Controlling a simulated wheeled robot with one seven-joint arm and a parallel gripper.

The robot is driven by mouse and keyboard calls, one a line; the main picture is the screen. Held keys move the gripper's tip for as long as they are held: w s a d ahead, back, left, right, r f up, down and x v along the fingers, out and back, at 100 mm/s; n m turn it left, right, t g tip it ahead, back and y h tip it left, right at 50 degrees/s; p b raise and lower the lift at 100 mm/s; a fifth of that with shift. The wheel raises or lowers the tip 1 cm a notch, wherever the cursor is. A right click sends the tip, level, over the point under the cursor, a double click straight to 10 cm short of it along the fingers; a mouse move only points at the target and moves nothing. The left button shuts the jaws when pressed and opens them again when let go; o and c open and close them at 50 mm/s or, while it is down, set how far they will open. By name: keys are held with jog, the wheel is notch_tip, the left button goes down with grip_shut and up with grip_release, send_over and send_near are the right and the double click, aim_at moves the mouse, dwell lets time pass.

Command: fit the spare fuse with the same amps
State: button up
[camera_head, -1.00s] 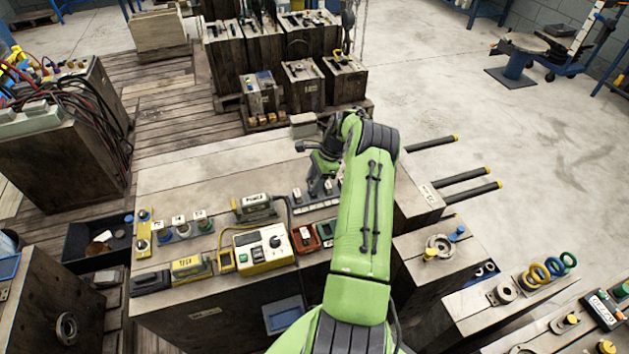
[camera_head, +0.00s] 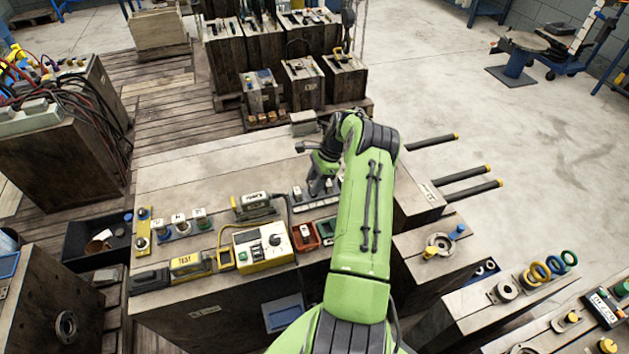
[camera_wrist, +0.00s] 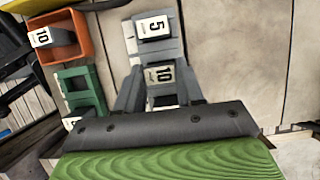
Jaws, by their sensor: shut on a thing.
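In the wrist view, my gripper (camera_wrist: 160,84) has its two fingers closed on a grey fuse marked 10 (camera_wrist: 163,75). That fuse is at the grey rack (camera_wrist: 134,42); I cannot tell whether it is lifted clear. A fuse marked 5 (camera_wrist: 154,28) sits in the rack just ahead. At the left, an orange-red tray (camera_wrist: 83,30) holds another fuse marked 10 (camera_wrist: 48,38). The green tray (camera_wrist: 90,84) has a fuse with a white label, partly hidden. In the head view, my gripper (camera_head: 320,190) is low over the rack (camera_head: 300,198), behind the red tray (camera_head: 305,238) and green tray (camera_head: 326,231).
A cream box with a dial (camera_head: 264,247) stands left of the trays. A yellow block reading TEST (camera_head: 187,265) and a row of knobs (camera_head: 181,225) stand further left. A grey block (camera_head: 303,122) lies at the bench's back edge. The bench's back left is clear.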

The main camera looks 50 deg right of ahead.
dwell(0.4)
jog(key=shift+f, duration=0.4)
jog(key=o, duration=1.1)
jog(key=shift+r, duration=0.1)
jog(key=shift+r+p, duration=2.45)
jog(key=shift+r, duration=1.25)
